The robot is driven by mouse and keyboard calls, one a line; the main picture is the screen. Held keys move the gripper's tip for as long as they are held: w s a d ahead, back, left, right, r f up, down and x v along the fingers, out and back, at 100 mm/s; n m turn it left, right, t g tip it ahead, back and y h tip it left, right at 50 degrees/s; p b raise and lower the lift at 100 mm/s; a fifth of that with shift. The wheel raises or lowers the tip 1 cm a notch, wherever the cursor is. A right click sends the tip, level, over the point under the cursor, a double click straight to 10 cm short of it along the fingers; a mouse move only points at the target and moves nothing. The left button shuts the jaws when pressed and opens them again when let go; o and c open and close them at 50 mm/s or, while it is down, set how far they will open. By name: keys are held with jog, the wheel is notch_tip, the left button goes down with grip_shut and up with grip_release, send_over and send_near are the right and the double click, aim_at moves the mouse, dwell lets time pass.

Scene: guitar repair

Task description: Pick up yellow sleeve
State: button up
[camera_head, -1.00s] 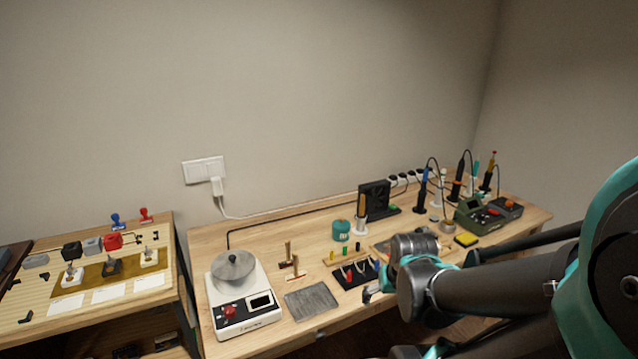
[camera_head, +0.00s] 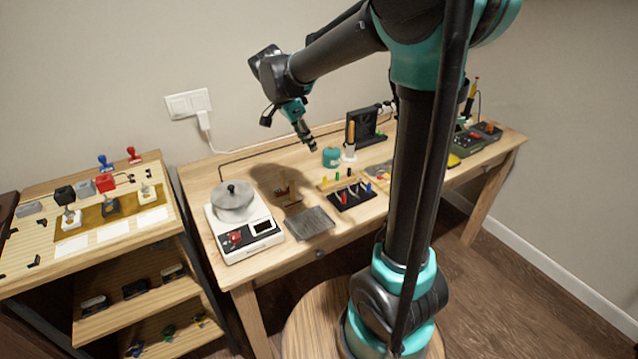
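The yellow sleeve (camera_head: 325,183) looks like a tiny upright yellow cylinder at the left end of a short row on a light wooden strip on the workbench. Other small upright pieces, a green one (camera_head: 337,177) and a dark one (camera_head: 349,172), stand to its right. My gripper (camera_head: 310,149) points down above the bench, up and slightly left of the sleeve in the picture, and apart from it. It looks empty. Its fingers are too small to tell whether they are open or shut.
A black tray (camera_head: 347,204) with coloured pieces lies in front of the row. A grey mat (camera_head: 309,224), a white scale (camera_head: 246,245) with a lidded pot (camera_head: 234,203), and a teal tin (camera_head: 331,157) stand around it. A black fan unit (camera_head: 365,125) is behind.

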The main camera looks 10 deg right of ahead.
send_over(325, 181)
jog(key=a, duration=0.2)
notch_tip(325, 181, down, 11)
jog(key=shift+f, duration=0.1)
jog(key=shift+x, duration=2.6)
jog(key=shift+s+a, duration=0.1)
jog(key=shift+a, duration=0.1)
jog(key=shift+c, duration=0.2)
jog(key=c, duration=0.8)
